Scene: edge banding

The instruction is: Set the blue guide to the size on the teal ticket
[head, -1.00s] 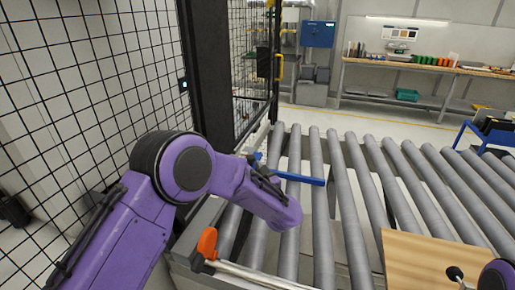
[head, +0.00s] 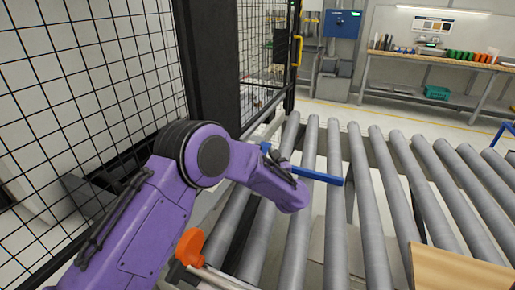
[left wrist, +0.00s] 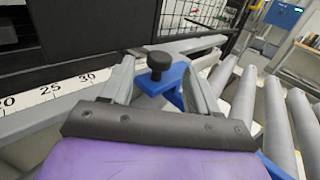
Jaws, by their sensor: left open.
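The blue guide (head: 318,176) is a bar lying across the rollers in the head view. In the left wrist view its blue bracket (left wrist: 172,76) carries a black knob (left wrist: 159,61). My left gripper (left wrist: 158,68) is open, with one finger on each side of the knob; I cannot tell whether they touch it. In the head view my purple left arm hides part of the guide and its fingers are not clear. A white scale (left wrist: 55,89) reads 20, 25 and 30, left of the knob. I see no teal ticket. My right gripper is out of view.
Grey rollers (head: 335,215) fill the middle and right. A wooden board (head: 460,270) lies at the lower right. An orange piece (head: 190,246) is near the front left corner. A mesh fence (head: 75,85) and dark post (head: 208,70) stand at left.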

